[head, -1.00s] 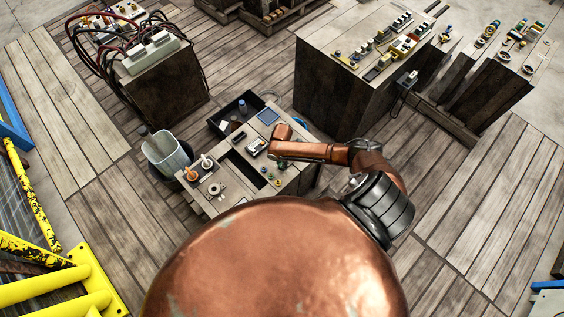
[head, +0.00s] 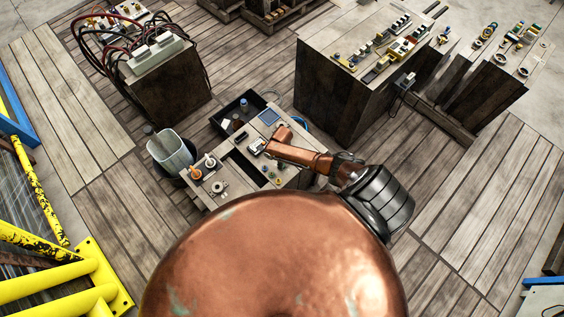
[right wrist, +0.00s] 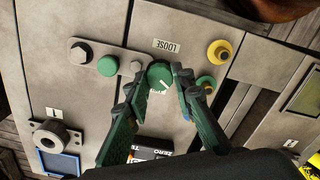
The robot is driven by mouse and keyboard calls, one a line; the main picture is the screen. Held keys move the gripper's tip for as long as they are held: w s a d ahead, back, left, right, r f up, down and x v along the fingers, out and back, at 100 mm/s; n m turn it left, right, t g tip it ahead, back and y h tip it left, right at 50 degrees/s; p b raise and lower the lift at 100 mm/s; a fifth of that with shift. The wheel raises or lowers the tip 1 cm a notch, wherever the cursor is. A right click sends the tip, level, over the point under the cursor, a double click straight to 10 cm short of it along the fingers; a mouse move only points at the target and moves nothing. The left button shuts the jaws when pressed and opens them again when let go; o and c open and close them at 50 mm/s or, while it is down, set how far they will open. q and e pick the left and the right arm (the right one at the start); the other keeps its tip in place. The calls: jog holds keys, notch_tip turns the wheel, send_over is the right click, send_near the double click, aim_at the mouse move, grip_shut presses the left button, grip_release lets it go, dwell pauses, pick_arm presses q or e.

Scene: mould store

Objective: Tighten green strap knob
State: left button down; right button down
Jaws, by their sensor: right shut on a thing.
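The green strap knob (right wrist: 160,76) is a round knob with a white pointer line, on a grey metal plate. In the right wrist view the line points up and to the right. My right gripper (right wrist: 161,84) has its two green fingers on either side of the knob, shut on it. A label reading LOOSE (right wrist: 166,45) is printed above the knob. Another label below it is mostly hidden by the knob and fingers. In the head view my copper right arm reaches over the workbench (head: 228,200) and its fingers cannot be made out. My left gripper is not in view.
Beside the knob are a smaller green button (right wrist: 108,66), a yellow ring fitting (right wrist: 219,52) and a green ring fitting (right wrist: 207,83). A black box marked ZERO (right wrist: 152,149) lies below. A grey bin (head: 172,152) stands left of the bench.

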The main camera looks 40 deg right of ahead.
jog(key=m+p, duration=0.2)
jog(key=m, duration=0.3)
jog(key=shift+a+m, duration=0.1)
jog(key=shift+m, duration=0.3)
jog(key=shift+m+p, duration=0.7)
jog(key=shift+m, duration=1.6)
jog(key=c, duration=1.7)
grip_release()
jog(key=shift+o, duration=0.2)
notch_tip(320, 180, up, 12)
